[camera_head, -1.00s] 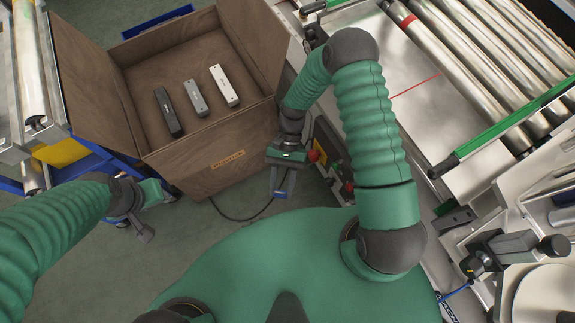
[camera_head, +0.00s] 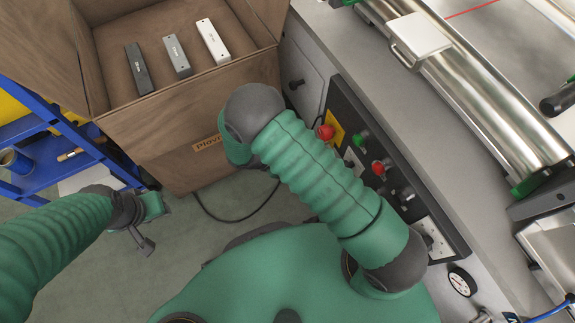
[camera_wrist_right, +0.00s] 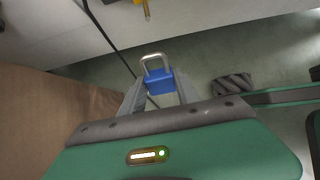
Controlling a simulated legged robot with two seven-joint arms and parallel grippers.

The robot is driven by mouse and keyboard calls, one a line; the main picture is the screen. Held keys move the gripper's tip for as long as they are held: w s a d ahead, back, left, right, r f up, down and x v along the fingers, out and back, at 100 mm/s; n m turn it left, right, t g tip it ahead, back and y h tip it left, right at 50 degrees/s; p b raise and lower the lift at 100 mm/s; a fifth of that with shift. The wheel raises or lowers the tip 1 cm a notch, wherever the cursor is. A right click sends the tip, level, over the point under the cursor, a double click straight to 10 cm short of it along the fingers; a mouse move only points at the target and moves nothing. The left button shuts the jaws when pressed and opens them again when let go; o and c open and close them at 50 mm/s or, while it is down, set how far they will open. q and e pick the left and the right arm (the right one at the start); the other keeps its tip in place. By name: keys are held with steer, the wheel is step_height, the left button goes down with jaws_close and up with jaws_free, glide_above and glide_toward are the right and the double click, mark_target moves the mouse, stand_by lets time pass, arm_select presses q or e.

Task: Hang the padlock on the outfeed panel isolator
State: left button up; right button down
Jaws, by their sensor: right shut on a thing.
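The blue padlock (camera_wrist_right: 160,82) with its silver shackle (camera_wrist_right: 156,62) shows in the right wrist view. My right gripper (camera_wrist_right: 158,90) is shut on its blue body, with the shackle pointing away from the gripper. In the head view my right arm hides this gripper and the padlock. A red knob on a yellow plate (camera_head: 330,129), which looks like the isolator, sits at the far end of the dark control panel (camera_head: 345,98), just right of my right arm. My left gripper (camera_head: 147,238) hangs empty at lower left; its jaw opening is unclear.
A brown open box (camera_head: 190,130) holds dark, grey and white bars. A blue cart (camera_head: 75,155) stands left of it. The panel also carries green and red buttons (camera_head: 378,167). Steel rollers (camera_head: 470,90) lie at upper right. A black cable (camera_head: 235,218) runs across the floor.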

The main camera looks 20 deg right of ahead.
steer(key=shift+d+f, duration=0.15)
steer(key=shift+d, duration=0.6)
steer(key=shift+w+d+b, duration=0.1)
steer(key=shift+d+b, duration=0.3)
steer(key=shift+d, duration=0.25)
steer(key=d+f+b, duration=0.1)
steer(key=d, duration=0.5)
steer(key=shift+w+d+f, duration=0.15)
steer(key=shift+w+d, duration=0.05)
steer(key=shift+w, duration=0.05)
steer(key=c, duration=0.8)
jaws_free()
